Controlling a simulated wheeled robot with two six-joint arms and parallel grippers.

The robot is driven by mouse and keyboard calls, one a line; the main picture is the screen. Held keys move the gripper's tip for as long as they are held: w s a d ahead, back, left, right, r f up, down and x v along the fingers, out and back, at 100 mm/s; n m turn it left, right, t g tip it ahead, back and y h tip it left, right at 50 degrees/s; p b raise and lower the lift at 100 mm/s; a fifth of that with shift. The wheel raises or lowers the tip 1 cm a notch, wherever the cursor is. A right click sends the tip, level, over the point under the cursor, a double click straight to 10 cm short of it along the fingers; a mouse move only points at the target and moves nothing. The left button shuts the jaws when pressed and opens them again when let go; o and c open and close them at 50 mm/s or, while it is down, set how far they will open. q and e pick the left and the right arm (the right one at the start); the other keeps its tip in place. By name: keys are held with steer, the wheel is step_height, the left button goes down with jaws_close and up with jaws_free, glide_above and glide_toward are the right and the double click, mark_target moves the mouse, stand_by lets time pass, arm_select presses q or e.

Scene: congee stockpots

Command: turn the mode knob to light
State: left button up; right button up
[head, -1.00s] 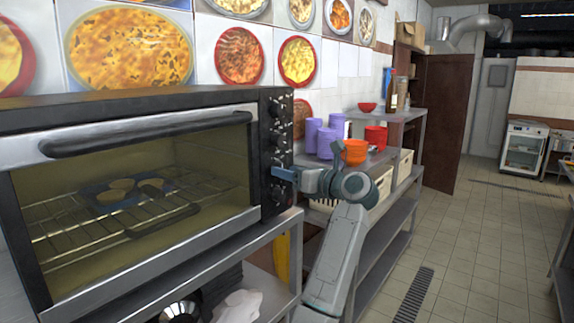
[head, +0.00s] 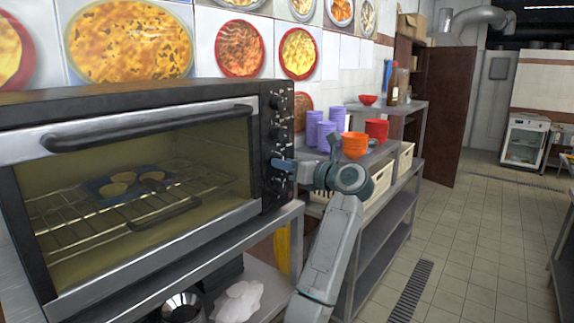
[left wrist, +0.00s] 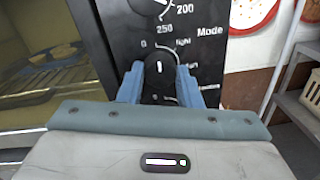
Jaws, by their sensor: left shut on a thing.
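The mode knob (left wrist: 160,72) is a black dial with a white pointer mark on the oven's control panel. In the left wrist view its mark points nearly straight up, between the printed "0" and "light" (left wrist: 183,42). My left gripper (left wrist: 159,88) has its blue fingers on either side of the knob and is shut on it. In the head view the left gripper (head: 278,164) reaches the panel from the right and covers much of the knob. My right gripper is in neither view.
The oven (head: 60,280) stands on a metal shelf, its door shut, with a tray of round items inside. Other knobs (head: 276,102) sit above on the panel. A rack with purple cups (head: 326,135) and orange bowls (head: 355,146) stands behind my arm.

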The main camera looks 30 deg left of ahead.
arm_select(q)
steer(key=m+p, duration=0.2)
steer(key=m, duration=0.7)
steer(key=shift+r+p, duration=0.1)
steer(key=shift+p, duration=0.25)
stand_by(0.5)
steer(key=o, duration=1)
steer(key=shift+c, duration=0.2)
